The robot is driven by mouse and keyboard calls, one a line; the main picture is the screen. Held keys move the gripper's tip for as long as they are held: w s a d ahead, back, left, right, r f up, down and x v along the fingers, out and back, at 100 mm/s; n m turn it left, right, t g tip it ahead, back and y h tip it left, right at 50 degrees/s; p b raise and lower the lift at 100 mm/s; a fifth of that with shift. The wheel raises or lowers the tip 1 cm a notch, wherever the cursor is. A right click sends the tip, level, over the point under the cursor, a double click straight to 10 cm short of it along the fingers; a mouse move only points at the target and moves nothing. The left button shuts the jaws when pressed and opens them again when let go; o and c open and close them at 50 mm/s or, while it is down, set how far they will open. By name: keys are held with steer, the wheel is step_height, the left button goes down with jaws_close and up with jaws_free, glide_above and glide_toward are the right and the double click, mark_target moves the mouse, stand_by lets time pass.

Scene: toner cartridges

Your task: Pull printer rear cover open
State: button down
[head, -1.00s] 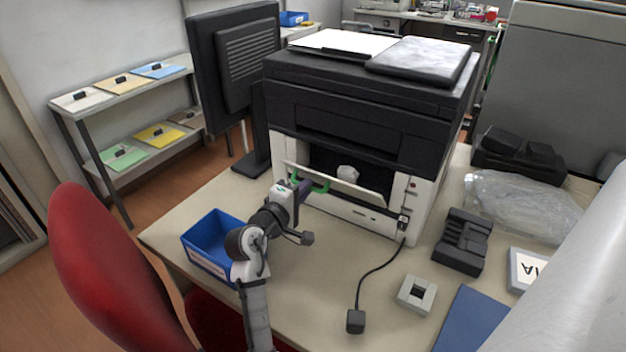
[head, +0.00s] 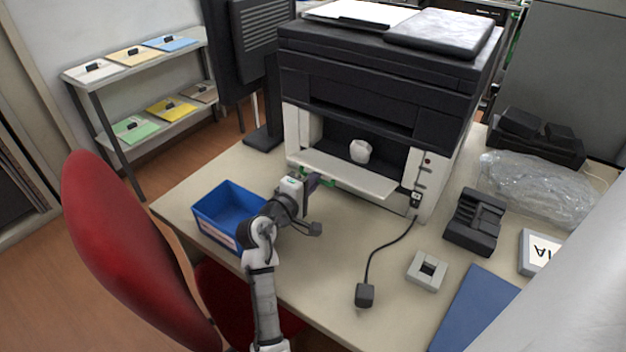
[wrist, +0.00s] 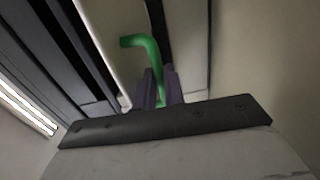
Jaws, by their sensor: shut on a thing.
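The printer (head: 375,95) is a large black and white machine on the table. Its white cover (head: 345,174) is folded down, tilted outward from the opening, which shows a dark inside with a white rounded part. A green handle (wrist: 143,45) shows in the wrist view between the purple fingers of my gripper (wrist: 163,88). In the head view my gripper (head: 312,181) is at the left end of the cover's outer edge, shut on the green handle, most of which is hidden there.
A blue bin (head: 228,212) stands left of my arm, close to it. A black cable with a plug (head: 365,294), a grey square block (head: 427,271) and a black device (head: 474,221) lie to the right. A red chair (head: 125,255) is at the table's front left.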

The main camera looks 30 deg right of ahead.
steer(key=shift+d, duration=0.2)
steer(key=c, duration=1.5)
jaws_free()
steer(key=shift+d, duration=0.15)
steer(key=shift+s+a, duration=0.15)
steer(key=shift+a, duration=0.45)
steer(key=b+v, duration=0.2)
steer(key=v, duration=0.9)
